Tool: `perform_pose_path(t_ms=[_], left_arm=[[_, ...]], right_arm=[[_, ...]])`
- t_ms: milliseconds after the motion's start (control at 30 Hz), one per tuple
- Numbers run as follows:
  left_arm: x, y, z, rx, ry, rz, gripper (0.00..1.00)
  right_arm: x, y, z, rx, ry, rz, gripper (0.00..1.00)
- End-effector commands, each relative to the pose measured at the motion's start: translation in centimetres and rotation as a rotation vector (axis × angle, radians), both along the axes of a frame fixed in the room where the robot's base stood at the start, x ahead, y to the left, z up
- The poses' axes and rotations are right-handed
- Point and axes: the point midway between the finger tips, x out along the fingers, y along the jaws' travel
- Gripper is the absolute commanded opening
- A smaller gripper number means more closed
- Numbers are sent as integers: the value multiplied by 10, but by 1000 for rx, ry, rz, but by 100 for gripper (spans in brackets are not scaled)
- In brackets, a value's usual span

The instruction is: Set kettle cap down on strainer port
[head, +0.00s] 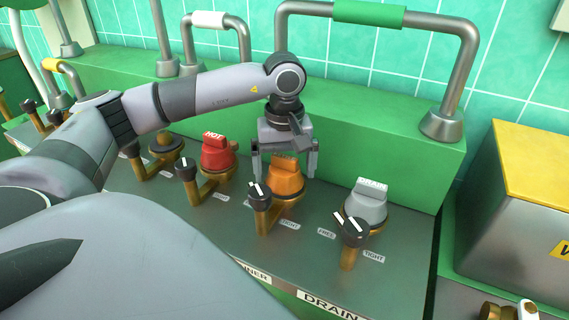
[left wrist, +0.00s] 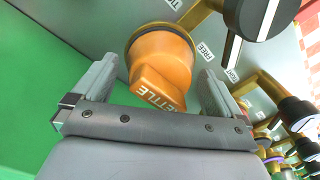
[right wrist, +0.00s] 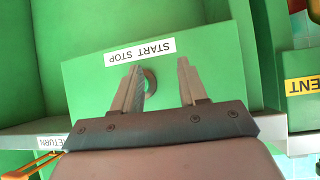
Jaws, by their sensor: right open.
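The orange kettle cap (head: 285,184) sits upright on a brass port, behind the partly hidden front label ending in "INER" (head: 250,272). Its "KETTLE" lettering shows in the left wrist view, where the cap (left wrist: 165,60) sits on its dark ring. My left gripper (head: 285,170) is open just above the cap. Its fingers stand on either side with visible gaps, and do not appear to touch it. My right gripper (right wrist: 160,66) is open and empty in the right wrist view, over a green box face with a "START STOP" label (right wrist: 140,52).
A grey "DRAIN" cap (head: 365,206) is on the port to the right, and a red "HOT" cap (head: 216,154) to the left. Black-knobbed valve levers (head: 259,196) stand in front of the ports. A grey pipe with a green sleeve (head: 370,13) rises behind.

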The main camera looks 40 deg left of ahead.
Motion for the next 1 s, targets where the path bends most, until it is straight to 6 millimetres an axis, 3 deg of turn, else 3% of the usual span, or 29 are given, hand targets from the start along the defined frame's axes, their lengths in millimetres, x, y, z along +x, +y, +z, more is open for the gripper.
perform_pose_path(t_ms=[200, 267, 333, 600, 767, 1000], left_arm=[[0, 0, -1, 0, 1, 0, 100], [0, 0, 0, 0, 1, 0, 100], [1, -1, 13, -2, -4, 0, 100], [1, 0, 59, 0, -2, 0, 100], [0, 0, 71, -1, -2, -1, 100], [0, 0, 72, -1, 1, 0, 100]], right_arm=[[-1, 0, -1, 4, 8, -1, 43], [2, 5, 8, 12, 9, 6, 43], [5, 7, 15, 18, -2, 11, 43], [3, 6, 13, 14, 5, 9, 43], [3, 6, 14, 14, 4, 9, 43], [3, 5, 13, 13, 5, 6, 43]])
